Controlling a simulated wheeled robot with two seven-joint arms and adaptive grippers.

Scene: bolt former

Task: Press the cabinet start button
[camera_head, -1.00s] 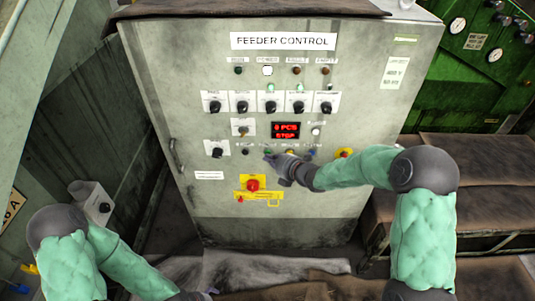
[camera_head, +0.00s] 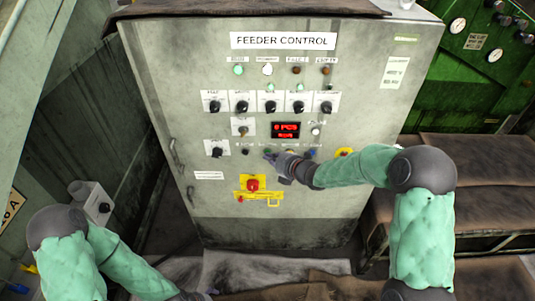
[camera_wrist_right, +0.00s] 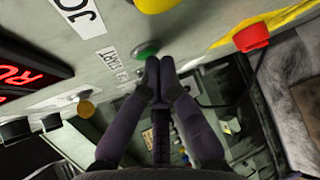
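The feeder control cabinet (camera_head: 215,120) stands upright in front of me. In the right wrist view the green button (camera_wrist_right: 147,50) sits on its panel beside a label that looks like START. My right gripper (camera_head: 270,156) is shut and empty, its fingertips together at the button row. In the wrist view the fingertips (camera_wrist_right: 158,72) overlap the lower edge of the green button; I cannot tell whether they touch it. The red display (camera_head: 286,130) reads PCS with RUN below. The left lamp (camera_head: 238,70) glows green. My left gripper (camera_head: 211,292) barely shows at the bottom edge.
A red emergency knob (camera_head: 253,185) on a yellow plate is below the buttons. Another yellow part (camera_head: 344,152) is right of the row. Rotary knobs (camera_head: 270,106) line the panel above. A green machine (camera_head: 470,80) and brown-topped benches (camera_head: 475,148) stand to the right.

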